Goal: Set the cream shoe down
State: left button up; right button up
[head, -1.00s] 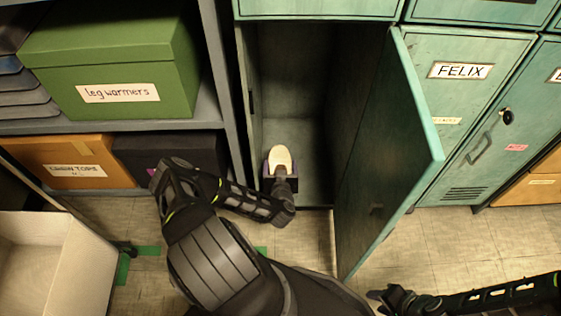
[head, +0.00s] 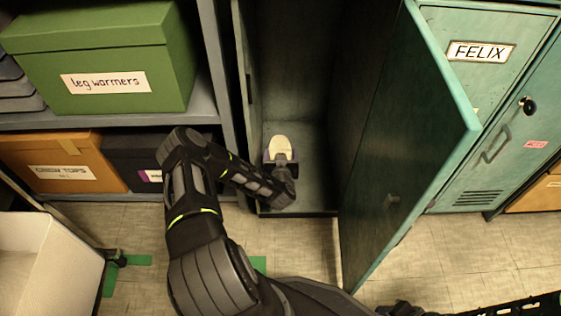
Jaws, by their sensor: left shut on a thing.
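The cream shoe (head: 280,144) is inside the open green locker (head: 305,170), low down near its left wall. My left gripper (head: 281,158) is shut on the shoe, with the arm coming in from the left through the open front. I cannot tell whether the shoe touches the locker floor. Part of my right arm (head: 510,308) shows at the bottom right edge; its gripper is cut off or too dark to read.
The locker door (head: 415,150) stands open to the right of the opening. The shelf at left holds a green leg warmers box (head: 105,60), with an orange box (head: 60,165) and a dark box (head: 130,160) below. A white open box (head: 50,260) stands at lower left.

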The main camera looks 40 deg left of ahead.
pick_arm(q)
notch_tip(320, 180, down, 4)
jog(key=b, duration=0.2)
jog(key=shift+a+b, duration=0.1)
jog(key=shift+b, duration=0.2)
jog(key=shift+w+a, duration=0.1)
jog(key=shift+r, duration=0.1)
jog(key=o, duration=1.8)
jog(key=shift+c, duration=0.2)
